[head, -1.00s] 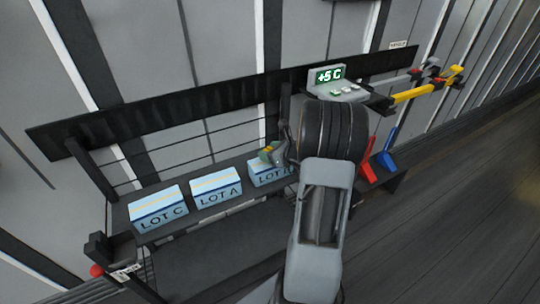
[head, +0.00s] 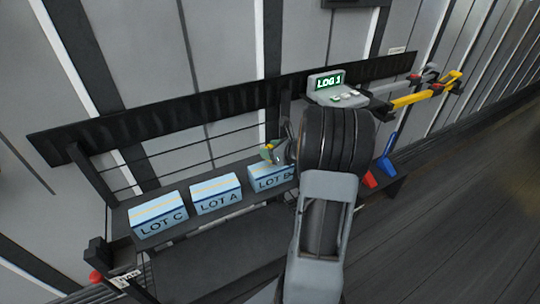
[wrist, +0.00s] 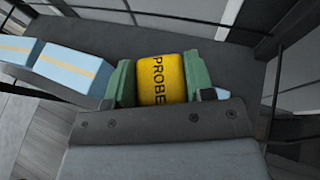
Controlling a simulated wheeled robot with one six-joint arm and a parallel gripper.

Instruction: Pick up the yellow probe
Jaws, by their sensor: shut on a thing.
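The yellow probe (wrist: 162,80), lettered PROBE, sits between the green fingers of my gripper (wrist: 161,82) in the wrist view. My gripper is shut on it. In the head view my gripper (head: 272,152) is just above the LOT B box (head: 268,180), at the shelf's right part. Only a little yellow shows there between the fingers. I cannot tell whether the probe touches the box. A grey display unit (head: 334,90) reads LOG 1 in green.
The LOT A box (head: 216,195) and LOT C box (head: 158,216) stand left on the dark shelf (head: 187,227). A yellow-handled tool (head: 425,95) juts out at the right.

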